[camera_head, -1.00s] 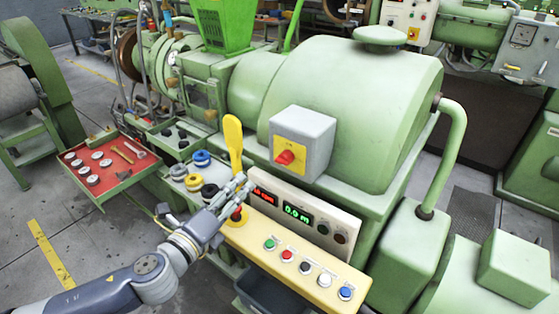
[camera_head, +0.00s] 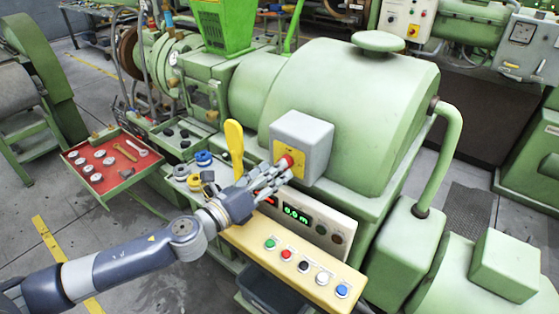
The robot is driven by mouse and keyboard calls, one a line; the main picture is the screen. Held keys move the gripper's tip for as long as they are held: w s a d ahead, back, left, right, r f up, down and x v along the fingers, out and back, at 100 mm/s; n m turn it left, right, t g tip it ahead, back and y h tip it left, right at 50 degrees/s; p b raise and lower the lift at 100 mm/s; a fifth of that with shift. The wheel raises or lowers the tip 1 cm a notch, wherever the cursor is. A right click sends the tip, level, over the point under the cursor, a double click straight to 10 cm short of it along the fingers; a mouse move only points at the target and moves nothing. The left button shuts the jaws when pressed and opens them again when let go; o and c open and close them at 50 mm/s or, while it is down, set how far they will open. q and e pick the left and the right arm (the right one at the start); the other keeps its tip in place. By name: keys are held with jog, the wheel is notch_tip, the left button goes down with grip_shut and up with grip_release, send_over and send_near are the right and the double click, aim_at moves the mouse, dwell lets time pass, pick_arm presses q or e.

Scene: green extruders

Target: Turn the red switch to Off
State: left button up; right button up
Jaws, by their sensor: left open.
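The red switch (camera_head: 289,160) sits on a yellow plate on the front of a grey box (camera_head: 313,142), which is fixed to the green extruder. My left gripper (camera_head: 284,171) is open, with its fingertips at the switch's lower left side. The fingers cover part of the yellow plate and the lower edge of the knob. I cannot tell whether they touch the knob. The knob's exact pointing direction is too small to read. My right gripper is not in view.
A yellow lever (camera_head: 234,146) stands close to the left of my gripper. A red tray (camera_head: 110,172) with tools lies at the left.

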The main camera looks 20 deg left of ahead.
pick_arm(q)
jog(key=x, duration=0.3)
jog(key=shift+p, duration=0.35)
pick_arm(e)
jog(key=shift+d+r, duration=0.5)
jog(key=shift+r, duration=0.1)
pick_arm(q)
jog(key=c, duration=1.1)
